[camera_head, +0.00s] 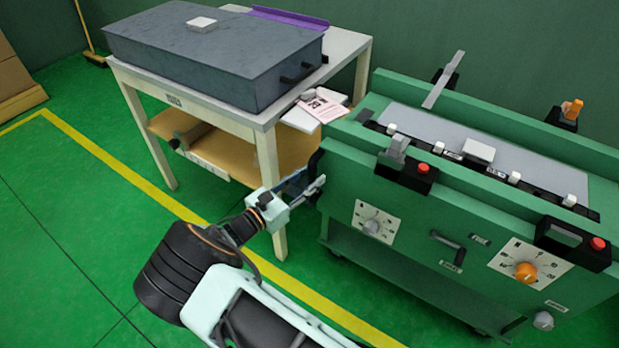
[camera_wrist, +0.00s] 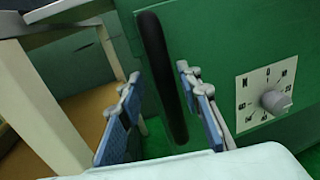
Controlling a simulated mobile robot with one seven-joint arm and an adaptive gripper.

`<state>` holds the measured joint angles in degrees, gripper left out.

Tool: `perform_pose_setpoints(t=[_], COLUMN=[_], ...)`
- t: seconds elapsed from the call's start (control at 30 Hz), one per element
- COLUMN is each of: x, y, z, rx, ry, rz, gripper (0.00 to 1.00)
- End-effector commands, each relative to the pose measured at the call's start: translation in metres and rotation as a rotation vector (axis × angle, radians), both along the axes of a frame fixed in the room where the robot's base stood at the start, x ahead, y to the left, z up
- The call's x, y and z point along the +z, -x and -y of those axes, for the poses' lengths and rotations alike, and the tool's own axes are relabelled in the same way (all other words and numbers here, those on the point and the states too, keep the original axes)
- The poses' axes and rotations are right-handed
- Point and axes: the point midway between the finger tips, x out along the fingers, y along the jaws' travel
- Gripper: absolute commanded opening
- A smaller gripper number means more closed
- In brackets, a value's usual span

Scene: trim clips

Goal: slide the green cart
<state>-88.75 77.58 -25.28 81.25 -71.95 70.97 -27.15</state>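The green cart (camera_head: 330,185) stands on the right in the head view, with dials and switches on its front and top. Its front panel also shows in the wrist view (camera_wrist: 230,40). A black upright handle (camera_wrist: 166,75) is on the cart's left end. My gripper (camera_head: 303,188) is at that end of the cart. In the wrist view my gripper (camera_wrist: 158,88) is open, with one blue-padded finger on each side of the handle. Gaps show between the handle and both fingers. How deep the handle sits between them is hard to tell.
A cream table (camera_head: 268,165) with a large grey box (camera_head: 215,65) stands close to the left of the cart. A white dial plate (camera_wrist: 266,98) is just right of my fingers. The green floor (camera_head: 60,230) at the left is clear, with a yellow line (camera_head: 150,188) across it.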

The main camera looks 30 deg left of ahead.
Motion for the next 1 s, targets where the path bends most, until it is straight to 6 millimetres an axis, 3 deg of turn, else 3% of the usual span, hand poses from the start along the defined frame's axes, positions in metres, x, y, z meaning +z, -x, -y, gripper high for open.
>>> perform_pose_setpoints(t=[0.23, 0.7, 1.0], x=[0.0, 0.0, 0.0], y=[0.015, 0.103, 0.116], z=[-0.004, -0.029, -0.033], rx=[-0.001, 0.003, 0.0], ry=[0.0, 0.0, 0.0], rz=[-0.001, 0.0, 0.0], gripper=[0.32, 0.32, 0.32])
